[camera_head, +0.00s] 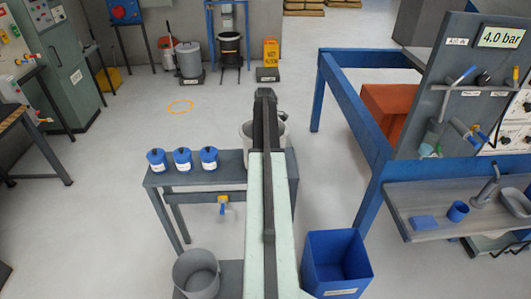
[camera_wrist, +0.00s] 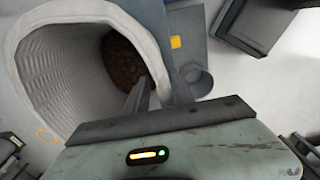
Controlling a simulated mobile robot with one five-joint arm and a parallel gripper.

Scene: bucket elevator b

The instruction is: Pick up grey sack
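The grey sack (camera_wrist: 60,60) looks like a pale grey, ribbed-walled open container with dark brown stuff at its bottom. In the wrist view its mouth fills the upper left. In the head view it stands on the grey bench (camera_head: 225,174), largely hidden behind my arm, with its rim (camera_head: 246,130) showing. My gripper (camera_wrist: 160,95) is at the sack's rim, one finger inside the mouth and the other outside, with the wall between them. I cannot tell whether the fingers press on the wall. In the head view my arm hides the fingers.
Several blue-lidded pots, one of them here (camera_head: 182,159), stand on the bench's left part. A grey bucket (camera_head: 196,275) and a blue bin (camera_head: 336,262) stand in front. A blue frame (camera_head: 375,150) with a panel is at right.

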